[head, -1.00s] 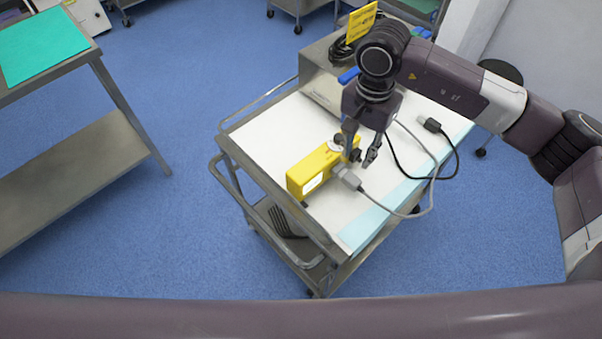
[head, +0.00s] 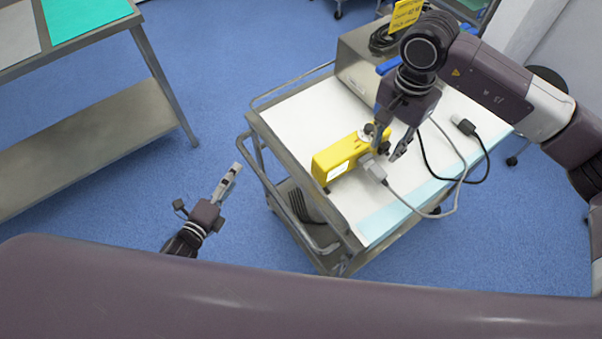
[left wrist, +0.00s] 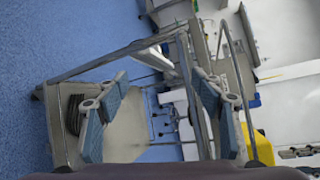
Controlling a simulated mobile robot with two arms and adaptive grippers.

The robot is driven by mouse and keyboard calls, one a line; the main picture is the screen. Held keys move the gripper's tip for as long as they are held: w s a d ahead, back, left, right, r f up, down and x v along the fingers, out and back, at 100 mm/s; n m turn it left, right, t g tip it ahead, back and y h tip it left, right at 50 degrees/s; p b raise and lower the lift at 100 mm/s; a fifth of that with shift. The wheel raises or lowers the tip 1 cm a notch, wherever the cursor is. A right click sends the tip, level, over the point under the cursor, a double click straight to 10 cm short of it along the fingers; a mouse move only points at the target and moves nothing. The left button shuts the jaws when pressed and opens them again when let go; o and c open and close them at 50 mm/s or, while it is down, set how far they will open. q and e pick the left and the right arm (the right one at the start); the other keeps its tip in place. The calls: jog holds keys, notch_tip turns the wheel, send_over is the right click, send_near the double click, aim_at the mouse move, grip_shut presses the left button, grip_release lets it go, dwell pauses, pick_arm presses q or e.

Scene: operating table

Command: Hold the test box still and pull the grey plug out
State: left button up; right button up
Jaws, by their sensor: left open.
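The yellow test box (head: 338,158) lies on the white cover of a metal cart. It also shows partly at the right of the left wrist view (left wrist: 262,148). The grey plug (head: 374,171) is at the box's right side, with a grey cable running from it. My right gripper (head: 384,154) is above the plug and the box's far end, its fingers apart; contact cannot be told. My left gripper (head: 236,167) is open and empty over the floor, left of the cart and apart from the box. Its two fingers show in the left wrist view (left wrist: 160,125).
The cart (head: 288,158) has a rail and handle on its left side, between my left gripper and the box. A metal device (head: 362,70) stands at the back. A black cable's connector (head: 464,127) lies on the right. Another table (head: 90,125) stands far left.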

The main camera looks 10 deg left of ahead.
pick_arm(q)
notch_tip(320, 180, up, 6)
jog(key=w+d+m+t+h, duration=0.1)
jog(key=w+d+m+h, duration=0.1)
jog(key=m, duration=0.2)
jog(key=m+g+h, duration=0.4)
jog(key=m+h, duration=0.3)
jog(key=m, duration=1)
send_near(328, 158)
jog(key=shift+w+d+f, duration=0.65)
jog(key=shift+w+d, duration=0.1)
jog(key=shift+w, duration=0.15)
jog(key=shift+w+d+h, duration=0.15)
jog(key=shift+d+h, duration=0.15)
jog(key=shift+d, duration=0.05)
jog(key=shift+x, duration=3.5)
